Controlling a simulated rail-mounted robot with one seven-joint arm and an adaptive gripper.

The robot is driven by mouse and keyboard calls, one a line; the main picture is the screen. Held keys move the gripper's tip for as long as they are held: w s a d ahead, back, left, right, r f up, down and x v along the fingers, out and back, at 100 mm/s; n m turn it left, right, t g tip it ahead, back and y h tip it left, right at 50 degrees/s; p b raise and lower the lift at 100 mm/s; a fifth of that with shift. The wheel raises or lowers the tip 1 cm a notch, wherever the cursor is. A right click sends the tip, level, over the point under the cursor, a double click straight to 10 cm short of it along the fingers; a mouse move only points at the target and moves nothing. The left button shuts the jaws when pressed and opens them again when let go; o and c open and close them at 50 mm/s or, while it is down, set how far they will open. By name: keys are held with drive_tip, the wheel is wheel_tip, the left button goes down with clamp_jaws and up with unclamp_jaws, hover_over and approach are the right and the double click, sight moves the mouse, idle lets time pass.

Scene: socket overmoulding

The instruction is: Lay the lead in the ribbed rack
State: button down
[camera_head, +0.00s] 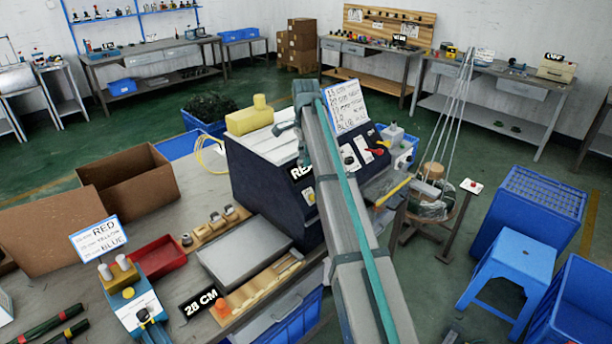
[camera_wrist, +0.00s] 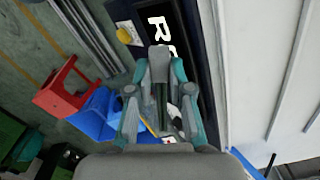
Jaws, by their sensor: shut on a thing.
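My gripper (camera_wrist: 161,68) shows in the wrist view with its teal and grey fingers close together. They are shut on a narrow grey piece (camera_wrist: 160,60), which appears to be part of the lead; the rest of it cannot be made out. In the head view my own arm hides the fingertips, in front of the dark machine. A pale wooden rack with ribs (camera_head: 262,288), likely the ribbed rack, lies on the bench beside the "28 CM" sign (camera_head: 198,302). My gripper is apart from it, up near the machine's front.
The dark machine (camera_head: 262,190) stands on the bench behind the rack. A grey plate (camera_head: 240,250), a red tray (camera_head: 158,257), a wooden block with knobs (camera_head: 218,226) and a blue device (camera_head: 132,303) lie nearby. An open carton (camera_head: 150,190) stands at the left.

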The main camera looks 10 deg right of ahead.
sight(291, 148)
drive_tip(key=shift+n, duration=0.5)
drive_tip(key=w+r, duration=0.1)
drive_tip(key=w+r+p, duration=0.1)
drive_tip(key=w, duration=0.1)
drive_tip(key=w+d+r+p, duration=0.1)
drive_tip(key=w, duration=0.1)
drive_tip(key=shift+w, duration=0.25)
drive_tip(key=w+a+n+p, duration=0.1)
drive_tip(key=w, duration=0.1)
drive_tip(key=w+a+r+n+p, duration=0.1)
drive_tip(key=a, duration=0.1)
drive_tip(key=shift+w+r, duration=0.15)
drive_tip(key=shift+w, duration=0.25)
drive_tip(key=shift+w+a+n, duration=0.4)
drive_tip(key=shift+a, duration=0.1)
drive_tip(key=shift+p, duration=0.35)
drive_tip(key=shift+f+b, duration=0.35)
drive_tip(key=shift+f, duration=1.25)
drive_tip(key=c, duration=1)
unclamp_jaws()
drive_tip(key=shift+r, duration=0.1)
